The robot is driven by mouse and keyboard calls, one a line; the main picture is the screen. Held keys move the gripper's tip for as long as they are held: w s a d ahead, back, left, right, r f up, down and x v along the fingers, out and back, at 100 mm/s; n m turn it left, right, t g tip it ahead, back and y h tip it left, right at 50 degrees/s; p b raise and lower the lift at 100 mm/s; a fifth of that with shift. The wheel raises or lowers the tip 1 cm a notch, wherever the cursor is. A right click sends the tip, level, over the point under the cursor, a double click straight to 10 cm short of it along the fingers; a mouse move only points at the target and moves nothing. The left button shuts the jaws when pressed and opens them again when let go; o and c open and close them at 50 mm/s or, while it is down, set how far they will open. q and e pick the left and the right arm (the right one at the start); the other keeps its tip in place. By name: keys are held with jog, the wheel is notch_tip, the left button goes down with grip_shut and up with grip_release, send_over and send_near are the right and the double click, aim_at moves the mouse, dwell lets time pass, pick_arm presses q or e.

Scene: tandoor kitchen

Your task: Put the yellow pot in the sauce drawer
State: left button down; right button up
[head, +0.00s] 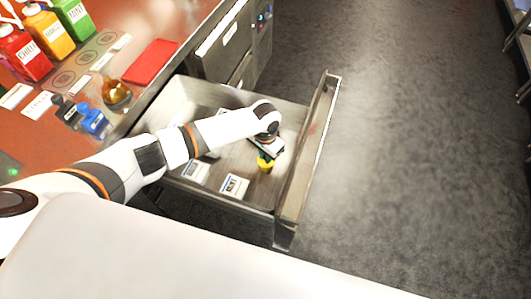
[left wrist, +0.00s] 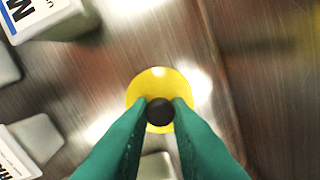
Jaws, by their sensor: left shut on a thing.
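The yellow pot (head: 265,163) is inside the open drawer (head: 326,118), near its front panel. In the left wrist view the yellow pot (left wrist: 150,82) shows as a yellow disc with a dark knob (left wrist: 160,111) on top. My left gripper (head: 267,153) reaches down into the drawer from above. In the left wrist view its green fingers (left wrist: 160,118) are shut on the dark knob. The pot is over or on the metal drawer floor; I cannot tell whether it touches. My right gripper is in neither view.
Labelled white-topped containers (head: 234,186) lie in the drawer near the pot. The counter holds red, yellow and green bottles (head: 48,33), a red tray (head: 151,61), a blue pot (head: 94,121) and an amber pot (head: 116,93). The floor to the right is clear.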

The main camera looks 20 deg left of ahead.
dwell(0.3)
pick_arm(q)
jog(key=c, duration=0.8)
grip_release()
jog(key=shift+r, duration=0.1)
notch_tip(320, 180, up, 7)
jog(key=p, duration=0.8)
grip_shut()
dwell(0.5)
